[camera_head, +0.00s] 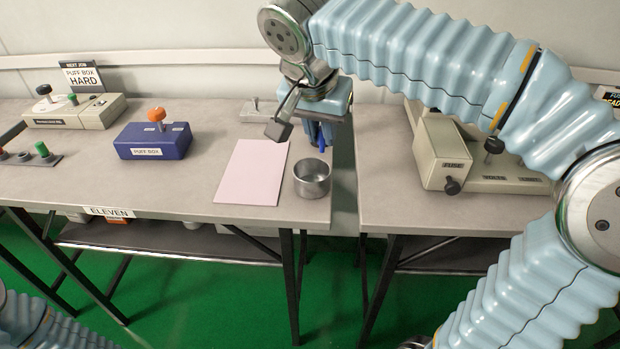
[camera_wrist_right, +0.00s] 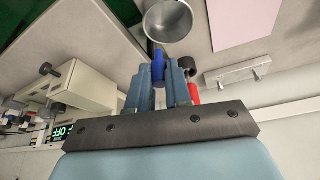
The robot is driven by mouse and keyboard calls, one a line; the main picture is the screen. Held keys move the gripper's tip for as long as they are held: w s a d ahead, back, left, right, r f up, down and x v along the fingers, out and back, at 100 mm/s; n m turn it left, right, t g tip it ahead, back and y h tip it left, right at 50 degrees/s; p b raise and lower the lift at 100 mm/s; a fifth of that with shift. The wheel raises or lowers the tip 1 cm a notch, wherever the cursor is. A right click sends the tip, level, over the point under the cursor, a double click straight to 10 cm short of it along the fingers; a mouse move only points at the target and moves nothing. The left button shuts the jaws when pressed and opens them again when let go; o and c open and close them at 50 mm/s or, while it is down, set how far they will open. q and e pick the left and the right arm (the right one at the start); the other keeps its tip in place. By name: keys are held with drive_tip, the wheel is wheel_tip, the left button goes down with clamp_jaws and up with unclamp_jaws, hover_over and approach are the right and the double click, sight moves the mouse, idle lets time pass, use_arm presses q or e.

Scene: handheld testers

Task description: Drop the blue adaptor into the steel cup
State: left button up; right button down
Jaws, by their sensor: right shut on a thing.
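The blue adaptor (camera_head: 322,146) is small and sits between the fingertips of my right gripper (camera_head: 318,130). In the right wrist view the blue adaptor (camera_wrist_right: 158,66) shows between the two fingers of the right gripper (camera_wrist_right: 159,78), which is shut on it. The steel cup (camera_head: 312,190) stands upright near the front right corner of the left table, with its opening up. In the head view the adaptor is just above and behind the cup's rim. The steel cup (camera_wrist_right: 168,32) also shows just beyond the fingertips in the wrist view. My left gripper is out of view.
A pink sheet (camera_head: 252,172) lies left of the cup. A grey rack (camera_wrist_right: 238,75) is behind, with a red piece (camera_wrist_right: 194,93) beside my fingers. A blue puff box (camera_head: 153,141) stands left. A beige tester (camera_head: 447,150) is on the right table, across a gap.

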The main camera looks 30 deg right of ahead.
drive_tip(key=shift+f, duration=0.75)
drive_tip(key=c, duration=1)
unclamp_jaws()
drive_tip(key=shift+o, duration=0.2)
drive_tip(key=shift+r, duration=0.1)
drive_tip(key=v, duration=1.3)
drive_tip(key=shift+r+p, duration=0.4)
drive_tip(key=shift+p, duration=0.05)
drive_tip(key=shift+s, duration=0.1)
